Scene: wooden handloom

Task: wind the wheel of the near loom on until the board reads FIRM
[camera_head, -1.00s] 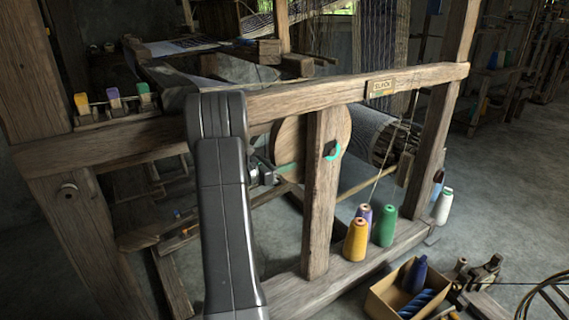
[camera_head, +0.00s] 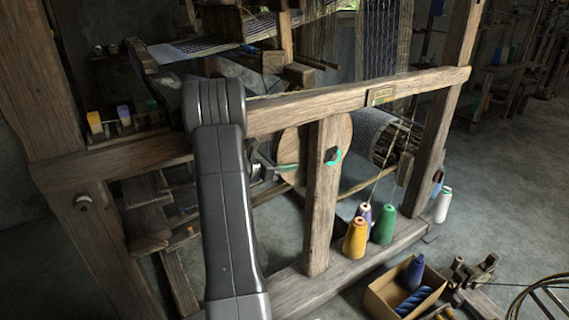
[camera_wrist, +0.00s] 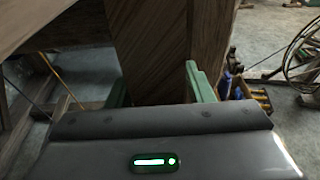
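The wheel (camera_head: 292,140) of the near loom is a pale wooden disc, partly hidden behind an upright post (camera_head: 320,200). A teal ring-shaped part (camera_head: 333,157) with a dark centre shows at the post's right side. The small board (camera_head: 381,96) hangs on the top rail; its lettering is too small to read surely. My gripper (camera_head: 286,167) is left of the post, beside the lower part of the wheel, partly hidden by my arm. In the wrist view my gripper's (camera_wrist: 158,82) green fingers are wide apart, with a wooden surface beyond; I see nothing clamped between them.
Yellow (camera_head: 355,238), purple and green (camera_head: 384,225) thread cones stand on the lower rail, right of the post. A white cone (camera_head: 442,205) stands farther right. A cardboard box (camera_head: 380,300) with blue spools is on the floor in front. Open floor lies right.

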